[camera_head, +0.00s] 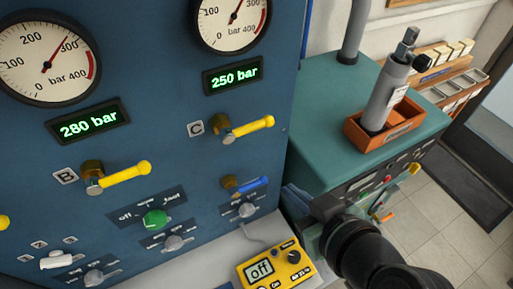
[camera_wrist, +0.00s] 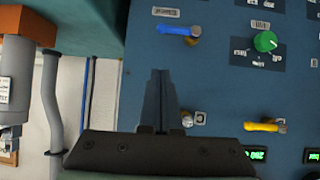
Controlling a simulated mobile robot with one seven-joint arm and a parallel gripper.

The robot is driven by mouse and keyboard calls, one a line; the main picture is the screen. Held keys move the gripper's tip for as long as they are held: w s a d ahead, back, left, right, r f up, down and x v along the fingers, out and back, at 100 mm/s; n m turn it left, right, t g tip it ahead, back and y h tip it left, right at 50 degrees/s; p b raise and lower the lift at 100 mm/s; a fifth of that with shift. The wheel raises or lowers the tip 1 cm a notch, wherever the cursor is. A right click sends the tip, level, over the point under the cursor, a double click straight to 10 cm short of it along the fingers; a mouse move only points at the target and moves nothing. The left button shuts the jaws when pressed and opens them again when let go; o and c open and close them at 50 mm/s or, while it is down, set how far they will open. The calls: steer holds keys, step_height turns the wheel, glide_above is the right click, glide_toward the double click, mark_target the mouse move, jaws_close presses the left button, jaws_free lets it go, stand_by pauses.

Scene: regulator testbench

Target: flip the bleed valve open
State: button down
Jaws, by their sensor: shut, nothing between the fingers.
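The bleed valve appears to be the small blue lever (camera_head: 250,185) on a brass body, low on the blue panel; its label is too small to read. The lever lies roughly level, pointing right in the head view. In the wrist view the blue lever (camera_wrist: 174,29) shows upside down, pointing left, above and beyond my fingertips. My gripper (camera_wrist: 160,72) is shut and empty, apart from the lever. In the head view my gripper (camera_head: 292,192) is seen edge-on just right of the panel's lower right, its tips partly hard to make out.
Yellow levers B (camera_head: 124,174) and C (camera_head: 248,128) stick out of the panel above left. A green knob (camera_head: 155,219) sits left of the blue lever. A yellow meter (camera_head: 275,268) stands below. A teal cabinet (camera_head: 340,110) with an orange tray (camera_head: 418,128) is to the right.

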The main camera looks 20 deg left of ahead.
mark_target(250, 186)
steer(key=shift+s+a+r+g+p, duration=0.25)
steer(key=shift+s+r+g+p, duration=0.1)
steer(key=shift+s, duration=0.1)
steer(key=shift+a, duration=0.1)
steer(key=d+f+p+x, duration=0.1)
steer(key=p+x, duration=0.3)
steer(key=x, duration=0.8)
steer(key=shift+s+f, duration=0.2)
steer(key=shift+f, duration=0.5)
steer(key=shift+a, duration=0.15)
